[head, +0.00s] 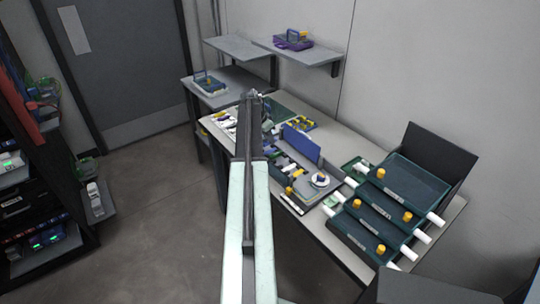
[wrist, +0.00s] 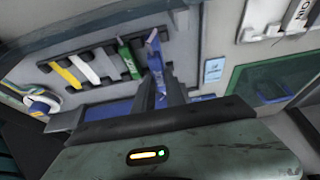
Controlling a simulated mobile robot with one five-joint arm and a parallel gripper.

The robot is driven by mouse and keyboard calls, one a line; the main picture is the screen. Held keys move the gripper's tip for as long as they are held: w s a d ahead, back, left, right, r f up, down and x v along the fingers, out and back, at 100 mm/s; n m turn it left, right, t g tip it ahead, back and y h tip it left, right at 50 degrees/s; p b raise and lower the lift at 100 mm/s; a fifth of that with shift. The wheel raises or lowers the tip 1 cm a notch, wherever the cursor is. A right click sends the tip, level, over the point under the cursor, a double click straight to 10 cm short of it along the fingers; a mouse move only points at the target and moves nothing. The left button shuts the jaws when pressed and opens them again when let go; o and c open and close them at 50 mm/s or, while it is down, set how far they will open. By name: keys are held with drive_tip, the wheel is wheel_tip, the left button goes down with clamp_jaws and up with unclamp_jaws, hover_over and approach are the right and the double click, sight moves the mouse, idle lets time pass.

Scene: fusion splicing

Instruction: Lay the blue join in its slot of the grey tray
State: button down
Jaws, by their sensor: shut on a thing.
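My gripper (wrist: 168,92) is shut on the blue join (wrist: 154,52), a narrow blue piece that stands up from between the fingertips. Behind it in the wrist view is the grey tray (wrist: 205,42), with a black slotted holder (wrist: 104,57). A yellow, a white and a green join (wrist: 128,60) lie in that holder, left of the blue join. I cannot tell whether the blue join touches the tray; my fingers hide part of the holder. In the head view my gripper (head: 255,96) is at the far end of my arm, over the bench, too small to read.
The bench (head: 345,145) runs along the wall. A blue upright panel (head: 301,143) and a splicing device stand right of my arm. Several dark green trays (head: 405,184) with white and yellow knobs are stacked at the right. A green mat (wrist: 275,77) lies right in the wrist view.

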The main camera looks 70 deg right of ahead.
sight(269, 144)
wheel_tip(269, 144, down, 5)
drive_tip(key=b, duration=0.3)
drive_tip(key=shift+r+b, duration=0.15)
drive_tip(key=shift+b, duration=0.25)
drive_tip(key=shift+r, duration=0.25)
drive_tip(key=shift+f, duration=0.2)
drive_tip(key=c, duration=1.4)
unclamp_jaws()
drive_tip(key=shift+r+p, duration=0.5)
drive_tip(key=shift+p, duration=0.05)
drive_tip(key=p+v, duration=1)
drive_tip(key=v, duration=0.1)
drive_tip(key=shift+w+a+r, duration=0.1)
drive_tip(key=shift+w+r, duration=0.05)
drive_tip(key=shift+r, duration=0.05)
